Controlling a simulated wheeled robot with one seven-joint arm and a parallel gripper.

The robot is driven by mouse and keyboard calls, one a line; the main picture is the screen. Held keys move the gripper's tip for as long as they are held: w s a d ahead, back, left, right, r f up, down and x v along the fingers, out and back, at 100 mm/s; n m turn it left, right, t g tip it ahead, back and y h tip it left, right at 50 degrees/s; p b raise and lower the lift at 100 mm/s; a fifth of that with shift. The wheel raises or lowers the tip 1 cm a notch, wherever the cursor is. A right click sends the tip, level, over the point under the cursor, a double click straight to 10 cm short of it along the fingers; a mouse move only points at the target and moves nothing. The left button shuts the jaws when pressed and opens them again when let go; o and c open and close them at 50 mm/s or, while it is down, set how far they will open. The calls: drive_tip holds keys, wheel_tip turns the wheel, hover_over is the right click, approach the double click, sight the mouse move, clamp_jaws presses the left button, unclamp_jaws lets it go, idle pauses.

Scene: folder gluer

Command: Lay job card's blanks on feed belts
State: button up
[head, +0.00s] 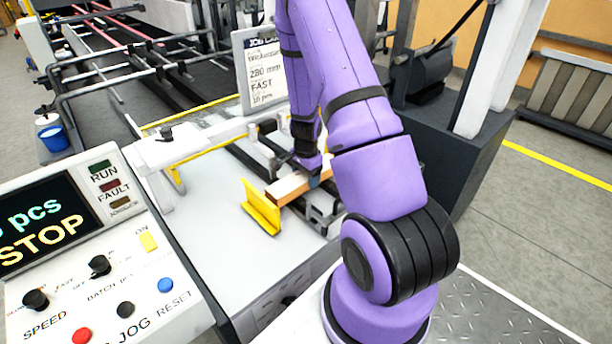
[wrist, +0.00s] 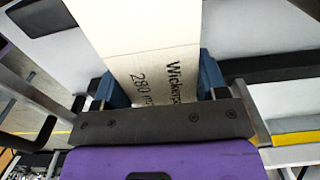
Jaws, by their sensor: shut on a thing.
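My gripper (wrist: 162,82) is shut on a pale blank (wrist: 150,35), with a blue fingertip at each side of it. The blank is printed "Wickers..." and "280 m...", partly cut off by the gripper body. In the head view my gripper (head: 314,181) is low over the feeder, mostly hidden by my arm. A tan piece (head: 288,187) shows beside it, near a yellow bracket (head: 262,207); I cannot tell whether it is the held blank. The job card (head: 264,72) stands behind, reading "280 mm", "FAST" and "10 pcs". The feed belts are largely hidden by my arm.
The control panel (head: 95,250) at left shows "STOP", with knobs and buttons. A white crossbeam (head: 200,140) runs beside the feeder. A grey table surface (head: 222,225) in front is clear. A blue bucket (head: 53,134) stands far left. A dark machine block (head: 455,150) is at right.

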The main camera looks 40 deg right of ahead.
drive_tip(key=shift+f, duration=0.2)
drive_tip(key=o, duration=1.3)
wheel_tip(320, 180, up, 11)
drive_tip(key=shift+f, duration=0.15)
